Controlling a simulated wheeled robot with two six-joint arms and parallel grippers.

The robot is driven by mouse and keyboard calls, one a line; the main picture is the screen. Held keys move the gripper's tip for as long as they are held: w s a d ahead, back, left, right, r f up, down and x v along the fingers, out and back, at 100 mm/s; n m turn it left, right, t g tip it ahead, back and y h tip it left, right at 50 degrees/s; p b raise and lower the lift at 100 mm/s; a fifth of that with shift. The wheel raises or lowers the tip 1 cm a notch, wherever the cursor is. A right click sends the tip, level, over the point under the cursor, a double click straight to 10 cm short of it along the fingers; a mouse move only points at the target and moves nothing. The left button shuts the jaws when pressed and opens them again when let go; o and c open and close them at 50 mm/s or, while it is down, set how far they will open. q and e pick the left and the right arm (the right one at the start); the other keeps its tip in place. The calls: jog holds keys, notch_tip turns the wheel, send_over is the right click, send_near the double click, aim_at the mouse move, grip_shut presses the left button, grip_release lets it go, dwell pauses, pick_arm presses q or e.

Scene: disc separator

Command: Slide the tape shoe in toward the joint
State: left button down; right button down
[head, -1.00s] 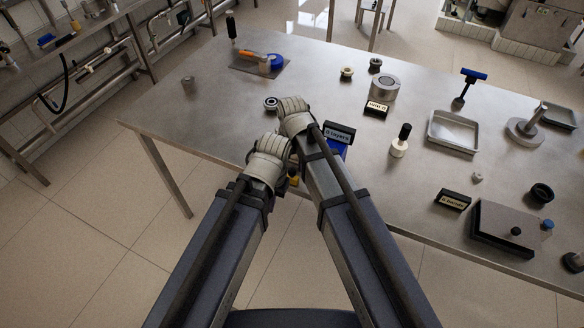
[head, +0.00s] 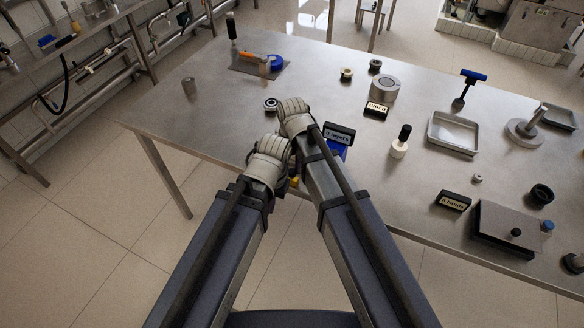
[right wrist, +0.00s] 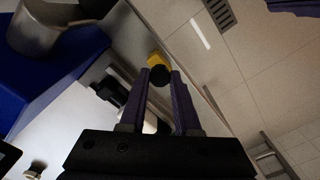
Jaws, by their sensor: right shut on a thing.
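My right gripper (right wrist: 159,82) shows in the right wrist view, with its two purple fingers closed on a small yellow-and-black piece (right wrist: 158,68). I cannot tell for sure whether this piece is the tape shoe. A bit of yellow (head: 295,182) shows beside my wrists in the head view. My right wrist hides the right fingers there. My left arm ends close beside it at the table's near edge, and its fingers are hidden. A blue body (head: 336,150) stands just right of my right wrist, near the "6 layers" sign (head: 338,134). The joint is not clearly visible.
A white bottle with a black handle (head: 400,144), a metal tray (head: 452,133) and a flat plate block (head: 506,229) stand to the right. The table's left part (head: 190,125) is mostly clear.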

dwell(0.6)
jog(key=w, duration=0.1)
jog(key=w+d, duration=0.1)
jog(key=w, duration=0.1)
jog(key=shift+w+d, duration=0.15)
jog(key=shift+d, duration=0.1)
jog(key=c, duration=0.6)
grip_release()
jog(key=shift+r, duration=0.1)
notch_tip(320, 180, up, 8)
jog(key=p, duration=0.7)
jog(key=shift+p, duration=0.4)
jog(key=shift+s+f, duration=0.2)
